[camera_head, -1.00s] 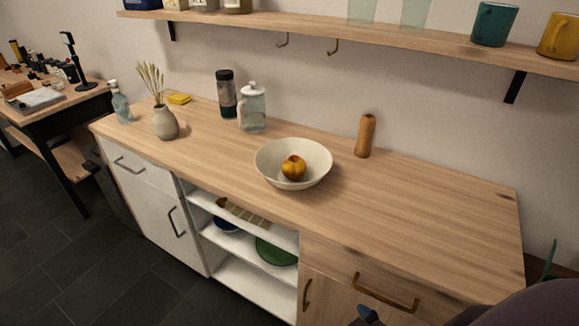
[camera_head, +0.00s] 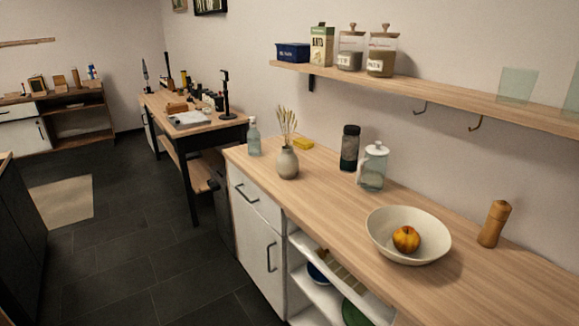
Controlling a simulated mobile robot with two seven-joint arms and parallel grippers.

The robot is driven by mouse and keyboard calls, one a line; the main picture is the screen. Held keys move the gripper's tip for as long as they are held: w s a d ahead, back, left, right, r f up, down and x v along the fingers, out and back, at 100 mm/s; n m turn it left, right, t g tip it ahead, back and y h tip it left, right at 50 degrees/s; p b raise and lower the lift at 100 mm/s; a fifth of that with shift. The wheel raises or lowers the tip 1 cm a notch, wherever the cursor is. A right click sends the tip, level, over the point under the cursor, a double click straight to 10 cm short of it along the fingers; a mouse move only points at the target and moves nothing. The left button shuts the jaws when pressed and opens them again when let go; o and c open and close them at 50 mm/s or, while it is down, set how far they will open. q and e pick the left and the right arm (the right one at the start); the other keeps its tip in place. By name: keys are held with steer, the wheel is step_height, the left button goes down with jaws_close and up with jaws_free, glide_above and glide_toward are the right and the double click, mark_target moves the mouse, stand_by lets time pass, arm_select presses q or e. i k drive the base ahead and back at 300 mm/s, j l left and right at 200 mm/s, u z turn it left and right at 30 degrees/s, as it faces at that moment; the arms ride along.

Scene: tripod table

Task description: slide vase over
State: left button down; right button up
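A small grey vase (camera_head: 288,163) with dried stalks stands upright near the left end of the wooden counter (camera_head: 335,215). A clear bottle (camera_head: 253,137) is to its left, and a yellow item (camera_head: 303,143) lies just behind it. A tall dark-lidded container (camera_head: 349,147) and a glass jug with a white lid (camera_head: 373,167) stand to its right. Neither of my grippers shows in this view.
A white bowl (camera_head: 380,244) holding a fruit (camera_head: 406,239) and a wooden mill (camera_head: 494,224) stand on the right of the counter. A wall shelf (camera_head: 420,98) hangs above. A dark-framed table (camera_head: 178,135) stands beyond, with open dark floor (camera_head: 130,250) at left.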

mark_target(287, 162)
steer(key=i+j, duration=0.25)
steer(key=i, duration=0.15)
steer(key=i+j+u, duration=0.15)
steer(key=i, duration=0.25)
steer(key=i+j, duration=0.3)
steer(key=i, duration=0.15)
steer(key=i+j+u, duration=0.1)
steer(key=i+j, duration=0.15)
steer(key=i, duration=0.15)
